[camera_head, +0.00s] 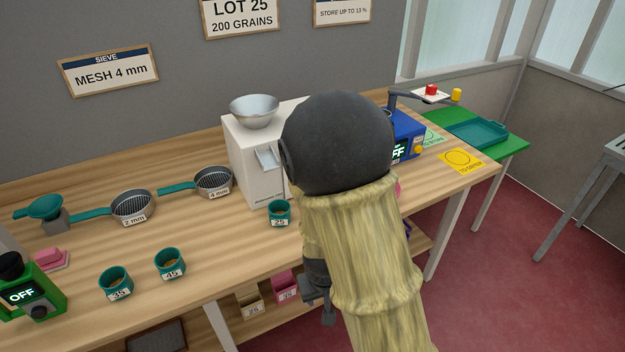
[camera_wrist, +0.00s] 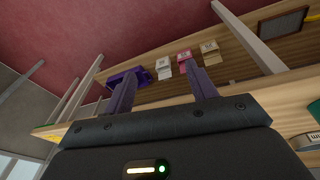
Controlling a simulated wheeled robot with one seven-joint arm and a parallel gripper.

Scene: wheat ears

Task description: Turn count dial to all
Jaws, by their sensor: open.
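A white machine (camera_head: 243,158) with a metal bowl (camera_head: 255,111) on top stands on the bench. My arm covers its right part, and I see no count dial on what shows of it. A blue device (camera_head: 409,136), partly behind my arm, has a lit display and a yellow knob (camera_head: 418,150). A green device (camera_head: 33,294) at the far left reads OFF and has a dark knob (camera_head: 39,312). My gripper (camera_head: 318,309) hangs in front of the bench edge, away from these devices. In the wrist view my gripper (camera_wrist: 160,72) is open and empty.
Teal cups (camera_head: 170,263) stand near the bench's front edge, with sieves (camera_head: 132,206) behind them. Small boxes (camera_head: 285,287) sit on the lower shelf. A purple bin (camera_wrist: 127,79) shows in the wrist view.

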